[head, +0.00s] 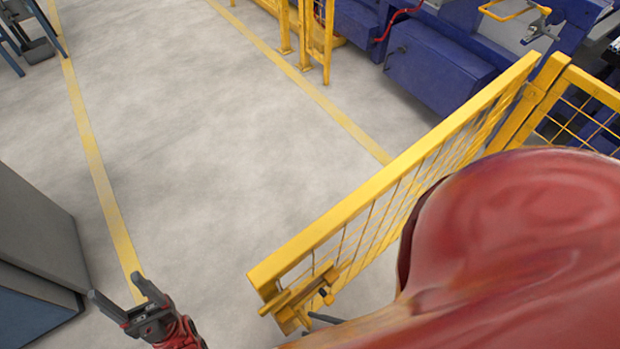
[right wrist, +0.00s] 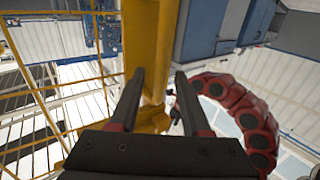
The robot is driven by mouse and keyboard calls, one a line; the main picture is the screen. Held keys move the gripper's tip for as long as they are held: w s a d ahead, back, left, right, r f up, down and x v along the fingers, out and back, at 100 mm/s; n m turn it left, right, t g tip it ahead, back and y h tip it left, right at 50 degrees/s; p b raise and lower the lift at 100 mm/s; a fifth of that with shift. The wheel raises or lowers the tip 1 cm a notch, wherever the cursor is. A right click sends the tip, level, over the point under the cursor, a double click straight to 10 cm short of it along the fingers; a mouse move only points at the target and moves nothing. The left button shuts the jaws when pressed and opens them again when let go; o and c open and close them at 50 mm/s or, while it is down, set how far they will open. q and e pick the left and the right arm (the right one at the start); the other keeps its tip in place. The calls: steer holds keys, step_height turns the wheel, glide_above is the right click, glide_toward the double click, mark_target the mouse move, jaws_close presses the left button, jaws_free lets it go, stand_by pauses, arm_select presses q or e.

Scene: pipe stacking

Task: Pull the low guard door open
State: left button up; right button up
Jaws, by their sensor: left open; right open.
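The low yellow mesh guard door (head: 400,165) stands at an angle, its far end by a yellow post (head: 535,100) at upper right. Its free end, with a yellow latch or handle (head: 305,292), is at the lower middle. In the right wrist view the door's mesh (right wrist: 60,85) and a thick yellow bar (right wrist: 150,50) show. My right gripper (right wrist: 161,74) is open, its fingers close to that bar; I cannot tell whether they touch it. In the head view my red arm mostly hides it. My left gripper (head: 115,284) is open and empty over the floor, left of the door.
A blue machine (head: 435,65) stands behind the door. Yellow fence posts (head: 318,40) are at the top. A grey and blue cabinet (head: 35,235) is at the left edge. The grey floor (head: 200,120) between the yellow floor lines is clear.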

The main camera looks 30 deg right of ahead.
steer(key=b+v, duration=0.1)
steer(key=v, duration=1.4)
steer(key=shift+s+d+b, duration=0.25)
steer(key=shift+d+b, duration=0.05)
